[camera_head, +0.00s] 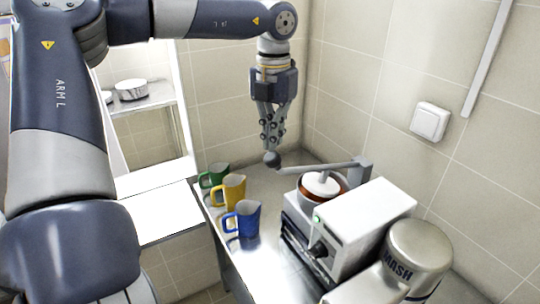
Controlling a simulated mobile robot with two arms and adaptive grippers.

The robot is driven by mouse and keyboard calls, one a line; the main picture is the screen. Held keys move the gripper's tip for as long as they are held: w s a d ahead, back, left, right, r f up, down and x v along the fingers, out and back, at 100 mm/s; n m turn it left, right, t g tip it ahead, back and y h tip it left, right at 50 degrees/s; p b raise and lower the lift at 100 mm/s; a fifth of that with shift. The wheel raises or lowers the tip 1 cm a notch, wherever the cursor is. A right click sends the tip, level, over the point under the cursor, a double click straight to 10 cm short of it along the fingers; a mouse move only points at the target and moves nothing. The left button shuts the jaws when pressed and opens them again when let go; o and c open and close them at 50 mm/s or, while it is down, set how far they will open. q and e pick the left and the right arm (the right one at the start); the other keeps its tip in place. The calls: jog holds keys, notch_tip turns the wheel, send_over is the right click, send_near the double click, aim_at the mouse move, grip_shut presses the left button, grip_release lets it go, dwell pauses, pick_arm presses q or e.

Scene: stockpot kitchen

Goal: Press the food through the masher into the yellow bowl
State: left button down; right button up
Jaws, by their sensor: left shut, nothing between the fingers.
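My left gripper (270,143) hangs from above, pointing down, shut and empty. Its fingertips are just above or against the dark round knob (271,159) of a grey lever (320,167); I cannot tell if they touch. The lever runs right to a grey post and crosses above a round white presser (321,184) in a reddish-brown container (342,186). A grey cylinder marked MASH (418,250) stands front right. No yellow bowl is clear; a yellow jug (234,190) stands on the counter. No food is visible. My right gripper is out of view.
A white box (362,225) with a green light and dial stands before the lever. A green jug (214,176) and a blue jug (246,219) flank the yellow one near the steel counter's left edge (225,262). Tiled walls close the back and right.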

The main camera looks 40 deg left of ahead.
aim_at(273, 152)
pick_arm(q)
jog(key=shift+f, duration=0.15)
jog(key=shift+f+b, duration=2.4)
jog(key=shift+f, duration=0.4)
jog(key=shift+s+f+b, duration=0.1)
jog(key=shift+f+b, duration=2.15)
jog(key=shift+f, duration=0.2)
dwell(2.6)
